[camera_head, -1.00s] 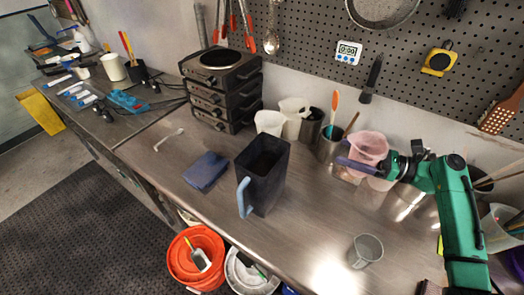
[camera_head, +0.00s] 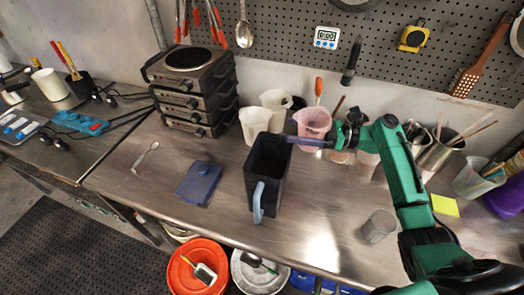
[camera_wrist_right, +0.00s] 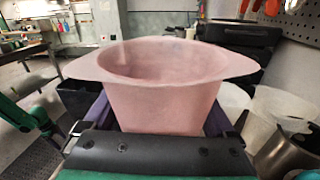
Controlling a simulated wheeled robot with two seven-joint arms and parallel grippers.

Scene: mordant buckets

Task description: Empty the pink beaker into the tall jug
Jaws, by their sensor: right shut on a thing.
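The pink beaker (camera_head: 313,122) is held in my right gripper (camera_head: 318,141), whose purple fingers are shut around its body. It is roughly upright and off the bench, just right of the tall jug. In the right wrist view the beaker (camera_wrist_right: 165,105) fills the middle, rim up, between the fingers; its contents are hidden. The tall jug (camera_head: 262,185) is dark and square with a light blue handle towards the front. It stands upright on the bench, and its inside looks dark. My left gripper is not in view.
White beakers (camera_head: 254,124) stand behind the jug, near the stacked hot plates (camera_head: 190,100). A small grey cup (camera_head: 379,226) stands at front right. An orange bucket (camera_head: 186,270) is below the bench edge.

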